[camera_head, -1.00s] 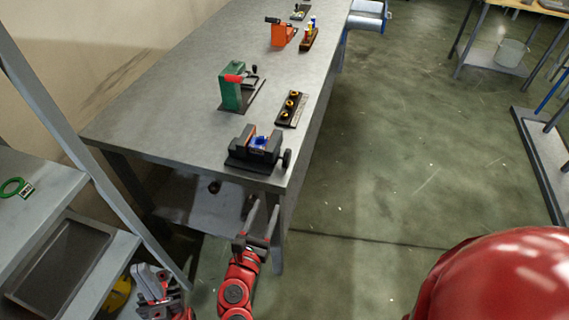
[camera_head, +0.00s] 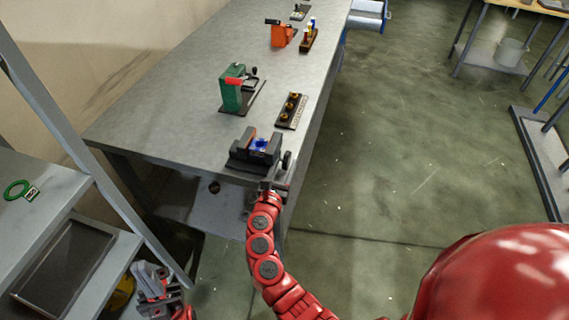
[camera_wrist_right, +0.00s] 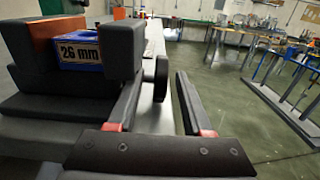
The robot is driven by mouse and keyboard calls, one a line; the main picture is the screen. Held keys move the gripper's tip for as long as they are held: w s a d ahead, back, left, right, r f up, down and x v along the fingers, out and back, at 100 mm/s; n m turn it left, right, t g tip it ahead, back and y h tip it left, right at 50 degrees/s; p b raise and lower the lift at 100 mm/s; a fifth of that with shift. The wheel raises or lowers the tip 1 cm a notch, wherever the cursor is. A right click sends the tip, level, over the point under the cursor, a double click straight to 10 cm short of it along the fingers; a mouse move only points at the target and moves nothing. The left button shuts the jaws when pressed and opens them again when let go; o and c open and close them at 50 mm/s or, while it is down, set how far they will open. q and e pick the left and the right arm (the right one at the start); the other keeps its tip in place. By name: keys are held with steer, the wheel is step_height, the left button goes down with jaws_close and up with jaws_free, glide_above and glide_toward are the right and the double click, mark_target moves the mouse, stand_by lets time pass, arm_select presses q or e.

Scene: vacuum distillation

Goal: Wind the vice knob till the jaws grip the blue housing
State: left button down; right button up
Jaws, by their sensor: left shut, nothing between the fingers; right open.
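The dark vice (camera_head: 240,160) stands near the front end of the workbench. The blue housing (camera_head: 260,144) sits between its jaws; in the right wrist view the housing (camera_wrist_right: 80,52) carries a "26 mm" label, with an orange-brown jaw face behind it and a dark jaw to its right. I cannot tell whether both jaws touch it. The black round vice knob (camera_head: 286,160) is on the vice's right side. My right gripper (camera_head: 277,183) is open at the knob; in the wrist view the knob (camera_wrist_right: 161,77) shows between its fingertips, apparently untouched. My left gripper (camera_head: 152,284) is shut and empty, low at the left.
Behind the vice, the bench (camera_head: 180,130) bears a green device (camera_head: 231,95), a dark block with several brass-coloured pieces (camera_head: 290,111) and an orange device (camera_head: 277,35). A shelf rack (camera_head: 40,230) stands at the left.

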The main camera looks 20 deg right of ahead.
steer(key=shift+w+d, duration=0.1)
jaws_close()
stand_by(0.3)
